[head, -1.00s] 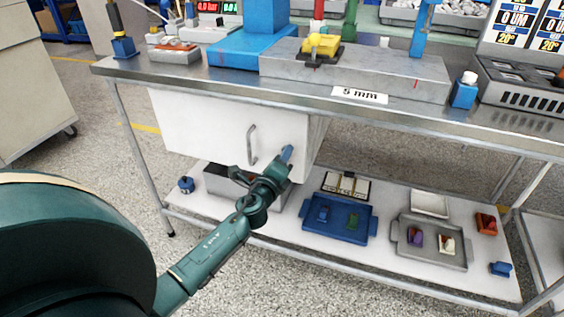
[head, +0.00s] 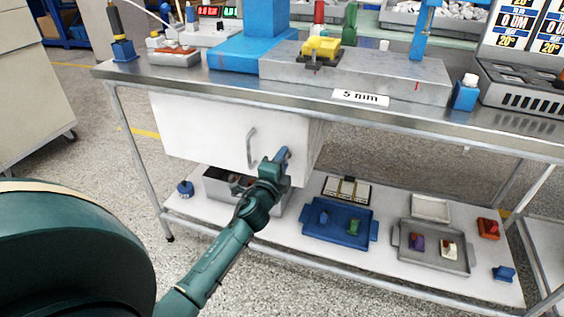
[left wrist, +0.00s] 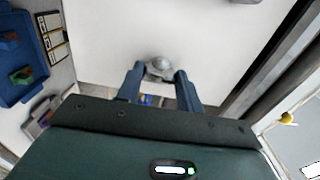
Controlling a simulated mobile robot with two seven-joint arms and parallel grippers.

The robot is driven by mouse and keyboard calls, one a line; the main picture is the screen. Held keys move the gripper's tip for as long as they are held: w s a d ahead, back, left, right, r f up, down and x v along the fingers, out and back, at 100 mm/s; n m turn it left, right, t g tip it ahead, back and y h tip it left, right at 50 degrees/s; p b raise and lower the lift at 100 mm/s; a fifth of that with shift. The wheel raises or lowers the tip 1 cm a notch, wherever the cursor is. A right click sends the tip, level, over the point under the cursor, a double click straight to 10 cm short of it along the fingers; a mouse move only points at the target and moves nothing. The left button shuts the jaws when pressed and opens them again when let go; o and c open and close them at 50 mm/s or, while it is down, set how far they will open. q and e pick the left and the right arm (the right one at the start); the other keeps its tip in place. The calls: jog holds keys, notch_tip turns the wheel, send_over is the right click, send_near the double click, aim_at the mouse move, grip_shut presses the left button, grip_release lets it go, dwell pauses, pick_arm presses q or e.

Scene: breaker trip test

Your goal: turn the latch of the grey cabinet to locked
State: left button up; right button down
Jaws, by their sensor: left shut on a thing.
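The pale grey cabinet (head: 210,134) hangs under the bench top, with its front door closed as far as I can see. A bar handle (head: 251,147) is on its front. My left gripper (head: 284,154) is at the right part of that front, its blue fingers against the door. In the left wrist view the rounded grey latch (left wrist: 159,68) sits between the two fingertips of my left gripper (left wrist: 159,77), which is shut on it. The gripper hides the latch in the head view. My right gripper is not in view.
Below the cabinet, the lower shelf (head: 285,238) holds a grey open box (head: 215,185), a blue tray (head: 340,236) and a grey tray (head: 432,260) with small parts. The metal bench top (head: 190,76) overhangs the cabinet. Open floor lies in front.

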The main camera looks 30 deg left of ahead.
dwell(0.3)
pick_arm(q)
jog(key=o, duration=1)
jog(key=shift+s, duration=0.1)
jog(key=p+v, duration=0.1)
jog(key=v, duration=1.2)
jog(key=shift+a, duration=0.1)
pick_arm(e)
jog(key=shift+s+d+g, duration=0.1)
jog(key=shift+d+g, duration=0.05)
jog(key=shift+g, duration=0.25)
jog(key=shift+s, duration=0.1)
